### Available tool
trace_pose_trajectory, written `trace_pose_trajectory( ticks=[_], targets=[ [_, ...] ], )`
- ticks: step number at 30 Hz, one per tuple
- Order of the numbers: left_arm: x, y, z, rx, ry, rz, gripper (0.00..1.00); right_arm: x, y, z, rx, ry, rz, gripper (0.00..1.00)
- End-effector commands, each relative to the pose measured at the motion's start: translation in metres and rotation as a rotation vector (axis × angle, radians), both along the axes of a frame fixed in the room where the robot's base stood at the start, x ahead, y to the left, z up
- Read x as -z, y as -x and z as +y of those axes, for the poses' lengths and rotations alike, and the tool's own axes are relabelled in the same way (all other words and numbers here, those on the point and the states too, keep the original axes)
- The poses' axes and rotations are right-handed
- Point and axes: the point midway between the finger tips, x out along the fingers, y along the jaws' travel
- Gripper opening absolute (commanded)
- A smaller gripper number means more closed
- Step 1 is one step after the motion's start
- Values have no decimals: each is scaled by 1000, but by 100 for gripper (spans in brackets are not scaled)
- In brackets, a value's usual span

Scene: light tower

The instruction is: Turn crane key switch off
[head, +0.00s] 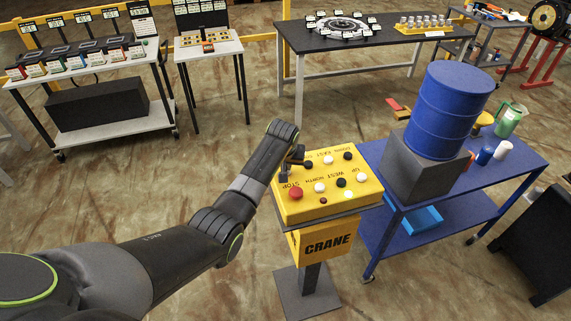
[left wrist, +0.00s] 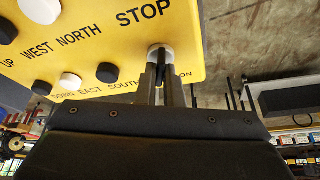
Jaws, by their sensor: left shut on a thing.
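The yellow crane control panel (head: 300,212) tops a pedestal with a "CRANE" sign. It carries black and white buttons and a red stop button (head: 296,193). My left gripper (head: 287,168) is at the panel's left edge. In the left wrist view, the key switch (left wrist: 160,49) shows as a pale round collar near the "STOP" and "ON" lettering. My left gripper (left wrist: 161,75) is shut on its dark key, fingertips right at the collar. The key's exact angle is partly hidden by the fingers. My right gripper is in neither view.
A blue cart (head: 500,160) with a blue barrel (head: 449,105) stands close to the panel's right. A black-topped table (head: 375,40) and a white table (head: 210,48) stand behind. Bare floor lies left of the pedestal.

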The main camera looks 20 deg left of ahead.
Motion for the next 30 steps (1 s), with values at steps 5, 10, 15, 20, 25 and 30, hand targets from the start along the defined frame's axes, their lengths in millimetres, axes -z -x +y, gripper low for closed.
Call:
trace_pose_trajectory(
  ticks=[5,10,15,20,25,30],
  targets=[
    [0,0,-2,-141,0,2,0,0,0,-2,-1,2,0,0],
    [1,-1,-3,-299,-1,2,0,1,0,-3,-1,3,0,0],
    [1,-1,-3,-462,-1,1,0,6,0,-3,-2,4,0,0],
    [2,-2,-4,-606,-2,1,0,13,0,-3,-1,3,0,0],
    [2,-3,-4,-737,-1,0,0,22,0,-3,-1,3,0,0],
    [2,-3,-4,-837,0,0,0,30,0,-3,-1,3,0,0]
  ],
)
